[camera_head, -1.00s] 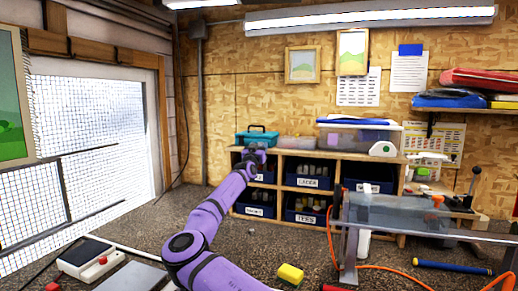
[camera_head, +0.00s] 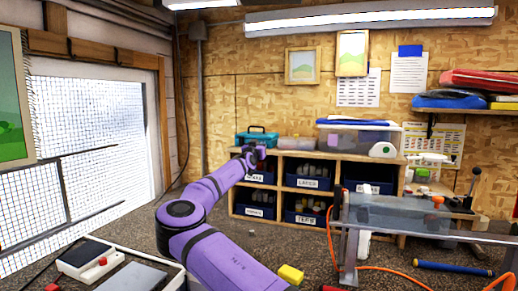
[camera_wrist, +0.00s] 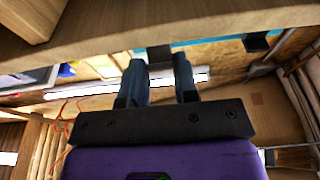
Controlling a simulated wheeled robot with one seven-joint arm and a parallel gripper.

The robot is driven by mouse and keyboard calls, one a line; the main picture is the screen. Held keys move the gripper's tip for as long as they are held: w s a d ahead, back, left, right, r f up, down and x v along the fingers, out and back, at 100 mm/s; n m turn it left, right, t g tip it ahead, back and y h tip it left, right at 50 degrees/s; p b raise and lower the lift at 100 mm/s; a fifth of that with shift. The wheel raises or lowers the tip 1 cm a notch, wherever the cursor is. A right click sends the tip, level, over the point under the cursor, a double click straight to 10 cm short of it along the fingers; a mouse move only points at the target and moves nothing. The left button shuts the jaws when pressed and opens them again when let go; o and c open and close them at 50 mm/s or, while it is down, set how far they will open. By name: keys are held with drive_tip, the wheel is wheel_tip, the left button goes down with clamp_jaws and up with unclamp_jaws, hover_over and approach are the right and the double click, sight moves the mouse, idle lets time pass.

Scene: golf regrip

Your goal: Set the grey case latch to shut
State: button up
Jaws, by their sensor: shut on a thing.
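The teal case (camera_head: 257,139) with a dark handle stands on top of the wooden shelf unit, at its left end. In the wrist view a strip of the case (camera_wrist: 215,47) shows past the shelf's wooden edge. A grey latch (camera_wrist: 160,56) on the case sits between my two fingers. My gripper (camera_wrist: 161,66) is shut on this latch. In the head view my gripper (camera_head: 257,150) is at the front of the case and small; the latch is hidden there. A second, dark latch (camera_wrist: 255,42) shows to the right in the wrist view. The latch's exact setting cannot be told.
The shelf unit (camera_head: 283,155) holds several labelled blue bins below the case. A clear storage box (camera_head: 352,139) stands on it to the right. A workbench with a vise (camera_head: 400,212) is at right. A yellow block (camera_head: 290,274) lies in front.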

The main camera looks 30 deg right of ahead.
sight(261, 137)
drive_tip(key=g+y, duration=0.1)
drive_tip(key=r+g+y, duration=0.1)
drive_tip(key=d+r+y, duration=0.1)
drive_tip(key=shift+w+r+g+y, duration=0.25)
drive_tip(key=shift+w+g+y, duration=0.05)
drive_tip(key=shift+g+y, duration=0.1)
drive_tip(key=shift+w+d+r+g+y, duration=0.3)
drive_tip(key=shift+g+y, duration=0.35)
drive_tip(key=shift+y, duration=0.15)
drive_tip(key=shift+w+d+r+g+y, duration=0.2)
drive_tip(key=shift+r+g+y, duration=0.05)
drive_tip(key=shift+g+y, duration=0.5)
drive_tip(key=o, duration=0.9)
drive_tip(key=v, duration=1)
drive_tip(key=shift+s+a+r, duration=0.15)
drive_tip(key=shift+s+r, duration=0.1)
